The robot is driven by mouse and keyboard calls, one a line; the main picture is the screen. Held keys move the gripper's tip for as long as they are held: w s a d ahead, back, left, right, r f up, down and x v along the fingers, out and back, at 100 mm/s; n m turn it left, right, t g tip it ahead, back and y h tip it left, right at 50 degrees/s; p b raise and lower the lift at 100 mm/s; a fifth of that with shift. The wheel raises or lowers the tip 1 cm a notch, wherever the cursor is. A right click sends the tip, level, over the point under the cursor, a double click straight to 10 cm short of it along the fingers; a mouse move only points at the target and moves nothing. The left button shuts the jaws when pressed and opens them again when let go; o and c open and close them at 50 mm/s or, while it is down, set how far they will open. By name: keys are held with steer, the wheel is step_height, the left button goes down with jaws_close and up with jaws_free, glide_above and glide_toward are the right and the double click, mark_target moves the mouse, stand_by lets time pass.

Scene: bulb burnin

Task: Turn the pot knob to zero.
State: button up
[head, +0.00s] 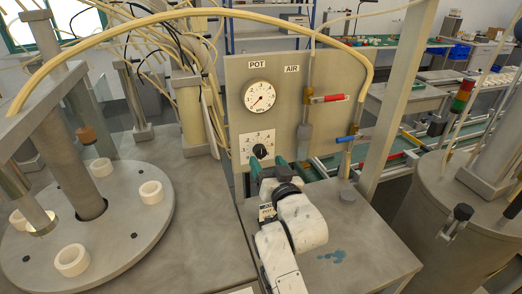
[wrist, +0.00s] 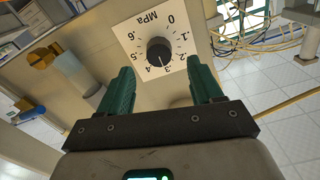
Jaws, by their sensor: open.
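The pot knob (head: 259,151) is a small black dial on a white square scale plate (head: 246,147), low on the upright panel under the POT label. In the wrist view the black knob (wrist: 159,51) sits on the plate marked 0 to .6 MPa, and a light mark on it appears to point near .3 to .4. My gripper (head: 268,163) is in front of the panel, just below and right of the knob. In the wrist view my gripper (wrist: 161,78) has its green fingers apart, either side of the knob's lower side and short of it, with nothing between them.
The round pot gauge (head: 259,97) is above the knob. A red-handled valve (head: 328,99) and a blue-handled valve (head: 350,139) are to the right. A brass-coloured fitting (wrist: 41,57) shows left in the wrist view. A round plate with white rings (head: 100,235) stands left.

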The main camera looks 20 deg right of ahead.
mark_target(262, 153)
steer(key=shift+w+p, duration=0.35)
steer(key=shift+w, duration=2.3)
steer(key=c, duration=1)
